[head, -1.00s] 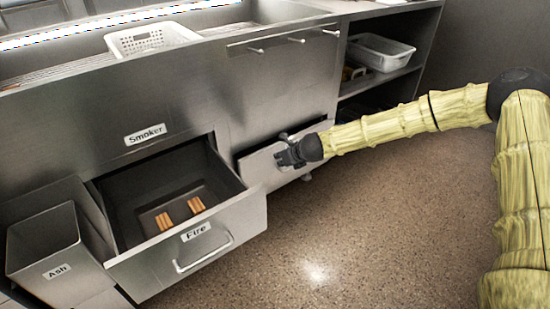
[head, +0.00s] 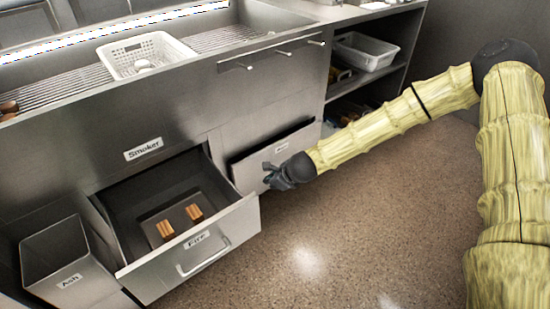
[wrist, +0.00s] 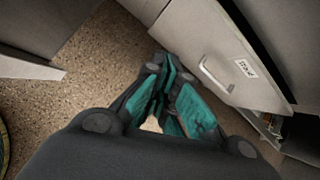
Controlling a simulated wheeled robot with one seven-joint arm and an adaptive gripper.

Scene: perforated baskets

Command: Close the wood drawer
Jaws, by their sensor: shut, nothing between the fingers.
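The wood drawer (head: 250,173) is the low metal drawer right of the Fire drawer. It stands a little open, with a dark gap behind its top edge. The wrist view shows its front (wrist: 190,45), a bar handle (wrist: 214,76) and a small white label (wrist: 246,68). My gripper (head: 270,178) is in front of the drawer's face, near its lower middle. In the wrist view my gripper's teal fingers (wrist: 165,90) are together and empty, beside the handle and not around it. Whether they touch the drawer front I cannot tell.
The Fire drawer (head: 240,220) sticks far out on the left, holding two wood pieces (head: 194,212). An Ash bin (head: 62,260) stands further left. A white perforated basket (head: 146,50) sits on the smoker, and another white bin (head: 362,52) on the right shelf. The floor (head: 360,210) in front is clear.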

